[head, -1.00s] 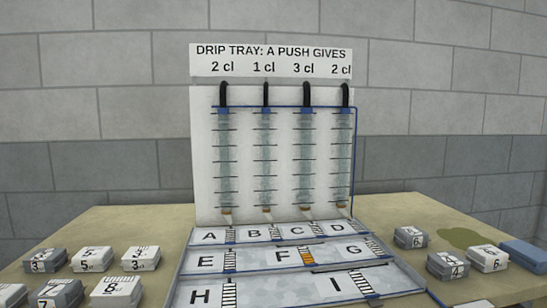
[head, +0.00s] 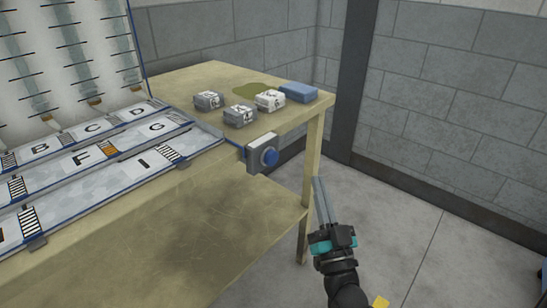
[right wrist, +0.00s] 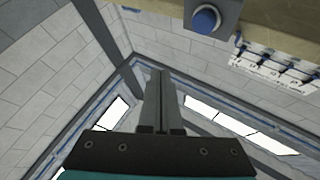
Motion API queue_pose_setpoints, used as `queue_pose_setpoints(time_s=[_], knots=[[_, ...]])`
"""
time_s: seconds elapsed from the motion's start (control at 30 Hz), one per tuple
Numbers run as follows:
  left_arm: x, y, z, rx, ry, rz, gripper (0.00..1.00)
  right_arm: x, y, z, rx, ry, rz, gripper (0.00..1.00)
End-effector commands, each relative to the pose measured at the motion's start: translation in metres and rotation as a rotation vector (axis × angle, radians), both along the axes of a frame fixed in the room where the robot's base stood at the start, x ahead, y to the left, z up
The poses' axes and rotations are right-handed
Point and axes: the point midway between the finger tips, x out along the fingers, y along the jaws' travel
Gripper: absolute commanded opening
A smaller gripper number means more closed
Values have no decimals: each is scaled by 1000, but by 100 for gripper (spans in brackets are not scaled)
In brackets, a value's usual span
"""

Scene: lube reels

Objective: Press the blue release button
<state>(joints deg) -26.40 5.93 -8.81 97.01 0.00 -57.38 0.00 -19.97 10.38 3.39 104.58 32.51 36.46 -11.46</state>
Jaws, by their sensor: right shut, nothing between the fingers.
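The blue release button (head: 269,157) is a round blue knob on a grey box (head: 254,161) fixed to the front edge of the table, right of the lettered trays. It also shows at the top of the right wrist view (right wrist: 206,18). My right gripper (head: 320,182) is shut and empty, to the right of and a little below the button in the head view, with its fingers pointing up. In the right wrist view its fingertips (right wrist: 158,73) are apart from the button. My left gripper is not in view.
Several numbered blocks (head: 240,116) and a blue block (head: 299,92) lie on the table (head: 177,90) beside a green patch (head: 257,87). Lettered trays (head: 205,140) fill the table's left part. A table leg (head: 310,160) stands near my right gripper.

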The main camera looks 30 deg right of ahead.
Motion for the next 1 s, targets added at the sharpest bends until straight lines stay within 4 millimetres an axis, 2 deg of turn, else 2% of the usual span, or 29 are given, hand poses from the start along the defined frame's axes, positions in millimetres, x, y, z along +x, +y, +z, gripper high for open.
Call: queue_pose_setpoints(time_s=[0.13,0.57,1.0], knots=[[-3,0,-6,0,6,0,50,-2,-1,-1,1,4,0,0],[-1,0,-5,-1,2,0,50,3,1,-1,3,2,-2,0],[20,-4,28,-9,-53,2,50,56,23,-2,5,0,0,0]])
